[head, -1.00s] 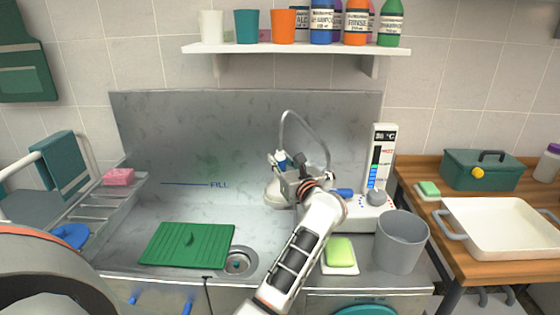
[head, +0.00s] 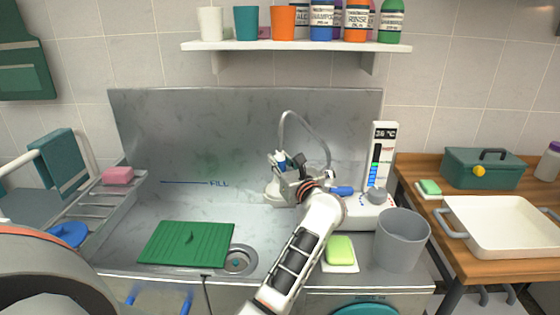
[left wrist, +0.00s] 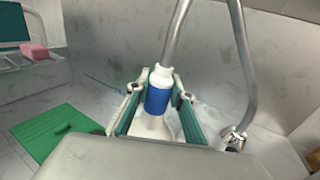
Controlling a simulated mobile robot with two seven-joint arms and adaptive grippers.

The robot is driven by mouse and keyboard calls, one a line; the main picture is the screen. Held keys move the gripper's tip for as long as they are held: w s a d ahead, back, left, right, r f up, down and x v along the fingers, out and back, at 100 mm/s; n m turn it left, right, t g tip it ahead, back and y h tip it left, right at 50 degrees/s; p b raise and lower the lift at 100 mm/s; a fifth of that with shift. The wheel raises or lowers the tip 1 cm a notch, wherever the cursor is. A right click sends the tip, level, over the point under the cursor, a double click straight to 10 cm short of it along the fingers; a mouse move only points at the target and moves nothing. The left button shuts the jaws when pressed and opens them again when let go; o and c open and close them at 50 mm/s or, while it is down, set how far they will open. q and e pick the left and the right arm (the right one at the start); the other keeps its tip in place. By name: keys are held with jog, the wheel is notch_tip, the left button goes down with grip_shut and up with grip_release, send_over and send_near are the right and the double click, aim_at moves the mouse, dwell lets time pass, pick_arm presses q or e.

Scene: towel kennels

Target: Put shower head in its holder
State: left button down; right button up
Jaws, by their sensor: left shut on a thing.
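My left gripper (head: 290,182) is over the right part of the steel tub, shut on the shower head's blue and white handle (head: 280,159). In the left wrist view the blue grip (left wrist: 157,98) stands between the green-lined fingers (left wrist: 155,118). The shower head's wide white part (head: 273,194) shows below the gripper, partly hidden by it. A grey hose (head: 304,120) arcs up from the handle and down to a metal fitting (left wrist: 235,140) on the right. I cannot make out the holder clearly. My right gripper is not in view.
A white control unit (head: 383,160) with a temperature display and a blue lever (head: 342,190) stands right of the gripper. A grey bucket (head: 402,240) and green soap (head: 340,249) are at the front right. A green mat (head: 187,244) lies in the tub beside the drain (head: 238,260).

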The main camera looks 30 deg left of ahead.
pick_arm(q)
jog(key=shift+r, duration=0.15)
jog(key=c, duration=1.7)
grip_release()
jog(key=v, duration=0.7)
jog(key=shift+s+d, duration=0.15)
jog(key=shift+d, duration=0.05)
